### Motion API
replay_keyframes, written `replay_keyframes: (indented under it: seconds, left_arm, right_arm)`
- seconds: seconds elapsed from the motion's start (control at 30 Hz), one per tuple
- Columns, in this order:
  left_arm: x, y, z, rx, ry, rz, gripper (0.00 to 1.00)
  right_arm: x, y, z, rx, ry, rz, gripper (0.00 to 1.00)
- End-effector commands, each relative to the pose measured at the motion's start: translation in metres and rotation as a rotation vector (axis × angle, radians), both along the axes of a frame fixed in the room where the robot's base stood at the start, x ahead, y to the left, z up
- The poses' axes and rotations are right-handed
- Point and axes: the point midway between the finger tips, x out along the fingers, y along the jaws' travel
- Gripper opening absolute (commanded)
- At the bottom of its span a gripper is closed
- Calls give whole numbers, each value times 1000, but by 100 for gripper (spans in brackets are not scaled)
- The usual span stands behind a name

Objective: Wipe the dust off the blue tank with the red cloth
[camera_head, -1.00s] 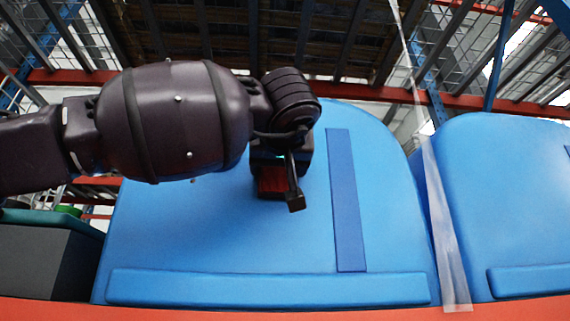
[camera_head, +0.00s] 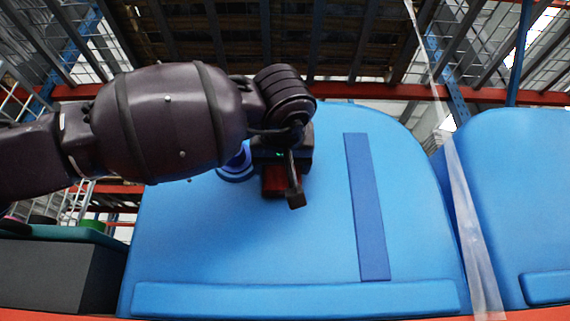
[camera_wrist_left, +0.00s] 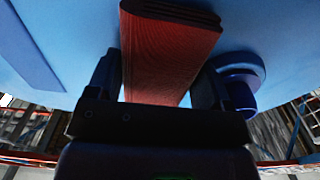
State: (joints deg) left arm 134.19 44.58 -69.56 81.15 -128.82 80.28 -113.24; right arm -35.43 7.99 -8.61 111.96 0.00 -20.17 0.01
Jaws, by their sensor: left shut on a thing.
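The blue tank (camera_head: 300,245) fills the middle of the head view, with a darker blue vertical strip (camera_head: 366,205) on its face. My left gripper (camera_head: 282,185) comes in from the left in front of the tank's upper middle. It is shut on the folded red cloth (camera_head: 272,181), which shows small beside the finger. In the left wrist view the red cloth (camera_wrist_left: 168,52) stands between the two fingers, its far end at the blue surface. Whether it presses on the tank I cannot tell. No dust stands out on the visible face. My right gripper is not in view.
A round dark blue fitting (camera_head: 236,163) sticks out of the tank, just left of the gripper, and shows close by in the left wrist view (camera_wrist_left: 238,80). A second blue tank (camera_head: 515,200) stands at right, behind a translucent strip (camera_head: 465,200). A dark box (camera_head: 60,270) is at lower left.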

Motion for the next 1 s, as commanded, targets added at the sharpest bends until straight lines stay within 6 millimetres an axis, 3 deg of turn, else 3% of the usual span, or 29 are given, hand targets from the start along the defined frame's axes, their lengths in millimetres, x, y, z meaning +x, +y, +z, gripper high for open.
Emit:
replay_keyframes:
  seconds: [0.03, 0.17, 0.6, 1.0]
  left_arm:
    - [2, 7, 7, -9, -7, 14, 55]
    - [2, 4, 6, -8, -6, 14, 55]
    - [0, -30, 2, -4, -2, 8, 55]
    - [0, -48, 0, -2, 0, 5, 55]
  right_arm:
    - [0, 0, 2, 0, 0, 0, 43]
    - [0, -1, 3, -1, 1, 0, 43]
    - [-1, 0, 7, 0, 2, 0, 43]
    - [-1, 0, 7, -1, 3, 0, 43]
